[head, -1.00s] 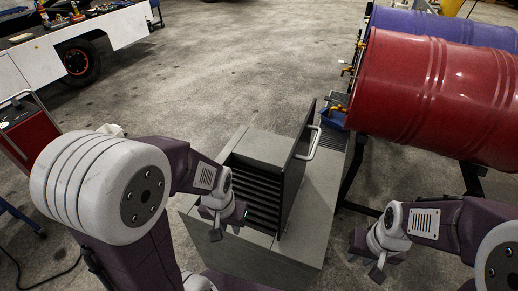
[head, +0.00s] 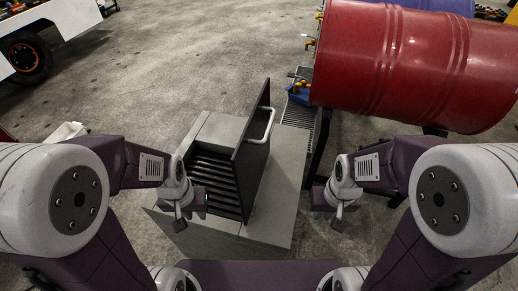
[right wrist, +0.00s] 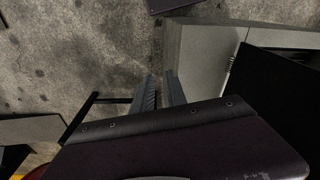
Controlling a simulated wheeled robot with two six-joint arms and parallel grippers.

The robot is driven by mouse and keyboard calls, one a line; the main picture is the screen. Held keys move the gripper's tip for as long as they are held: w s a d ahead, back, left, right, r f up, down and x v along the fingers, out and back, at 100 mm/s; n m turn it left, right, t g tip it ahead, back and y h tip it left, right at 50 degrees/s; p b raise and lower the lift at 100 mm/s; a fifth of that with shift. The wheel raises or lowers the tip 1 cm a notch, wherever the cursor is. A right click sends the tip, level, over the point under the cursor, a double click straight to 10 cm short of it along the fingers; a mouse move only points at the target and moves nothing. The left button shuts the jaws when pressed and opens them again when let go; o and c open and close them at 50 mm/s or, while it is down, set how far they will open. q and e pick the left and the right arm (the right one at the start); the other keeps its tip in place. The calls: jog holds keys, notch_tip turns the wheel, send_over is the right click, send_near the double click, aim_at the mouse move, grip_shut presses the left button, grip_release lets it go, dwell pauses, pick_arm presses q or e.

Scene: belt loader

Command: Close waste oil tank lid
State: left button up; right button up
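The waste oil tank (head: 277,180) is a grey box standing on the floor between my arms. Its dark lid (head: 249,160) stands up steeply on the right side of the slatted opening (head: 215,180), so the tank is open. A pale bar handle (head: 268,128) sits on the lid's right face. My left gripper (head: 190,212) is over the tank's near left part, left of the lid, open and empty. My right gripper (head: 331,212) is right of the tank, apart from the lid; its fingers (right wrist: 161,78) show in the right wrist view, spaced apart with nothing between them.
A red drum (head: 400,60) lies on its side on a stand at the right, with taps above a blue tray (head: 299,94). A white vehicle (head: 65,30) is at the far left. The floor beyond the tank is clear.

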jog(key=shift+s+m, duration=0.2)
jog(key=shift+m, duration=0.3)
grip_shut()
jog(key=s+a+r+m+g+y, duration=0.3)
jog(key=s+a+m, duration=0.15)
jog(key=m, duration=0.55)
jog(key=s+a+r+m+g+y, duration=0.35)
jog(key=a+m, duration=0.25)
jog(key=m, duration=0.4)
jog(key=w+a+r+m+t+y, duration=0.35)
jog(key=w+r+m+y, duration=0.45)
jog(key=r+m, duration=0.35)
jog(key=m+t+y, duration=0.2)
jog(key=m+t, duration=0.4)
send_near(245, 136)
jog(key=b+x, duration=0.1)
jog(key=x, duration=0.4)
jog(key=shift+w+a+f, duration=0.1)
jog(key=shift+a+f, duration=0.1)
jog(key=shift+a, duration=0.15)
jog(key=shift+w+a, duration=0.15)
jog(key=shift+a, duration=0.4)
